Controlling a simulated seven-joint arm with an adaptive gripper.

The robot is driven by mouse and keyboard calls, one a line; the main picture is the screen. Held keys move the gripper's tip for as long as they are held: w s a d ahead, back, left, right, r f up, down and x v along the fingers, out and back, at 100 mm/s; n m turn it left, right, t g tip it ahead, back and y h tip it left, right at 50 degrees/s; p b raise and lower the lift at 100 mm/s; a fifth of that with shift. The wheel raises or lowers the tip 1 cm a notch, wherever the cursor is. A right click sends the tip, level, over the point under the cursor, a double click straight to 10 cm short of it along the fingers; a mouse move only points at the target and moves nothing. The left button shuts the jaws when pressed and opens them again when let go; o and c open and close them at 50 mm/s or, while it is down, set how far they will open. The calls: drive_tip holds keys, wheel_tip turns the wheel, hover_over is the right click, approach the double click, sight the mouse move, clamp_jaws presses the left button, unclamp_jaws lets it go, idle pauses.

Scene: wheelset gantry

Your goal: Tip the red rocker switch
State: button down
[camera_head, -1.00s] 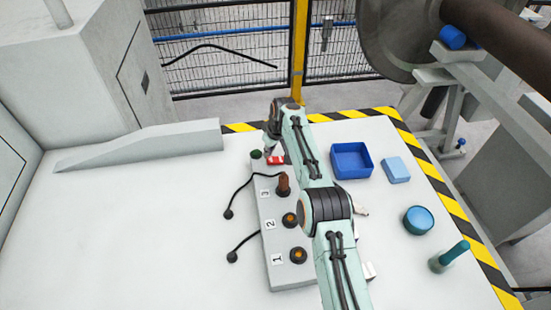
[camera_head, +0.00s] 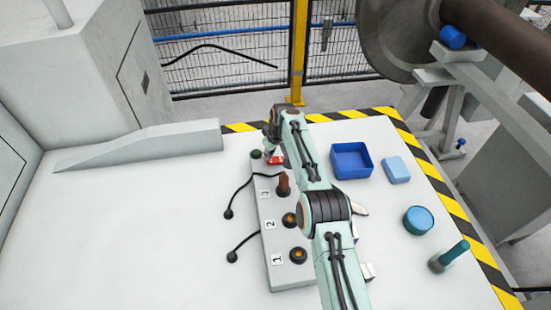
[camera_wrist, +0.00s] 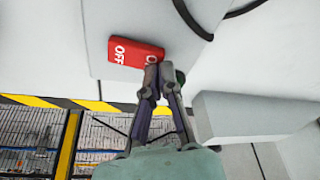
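The red rocker switch (camera_wrist: 128,52) is at the far end of the grey control panel (camera_head: 269,225). In the wrist view its OFF label shows at the left end, and the lettering at the right end is partly hidden by my fingertips. The switch also shows in the head view (camera_head: 275,160), partly behind my gripper. My gripper (camera_wrist: 158,70) is shut and empty, its fingertips together over the right end of the switch. I cannot tell whether they touch it. Which way the rocker is tipped is not clear.
A green button (camera_head: 256,154) sits beside the switch. The panel also has a brown upright handle (camera_head: 283,185), orange-topped knobs (camera_head: 298,255) and black cables. A blue tray (camera_head: 351,160), light blue block (camera_head: 396,170) and blue round piece (camera_head: 418,220) stand to the right.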

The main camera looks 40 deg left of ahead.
drive_tip(key=shift+f, duration=0.2)
drive_tip(key=shift+r, duration=3.55)
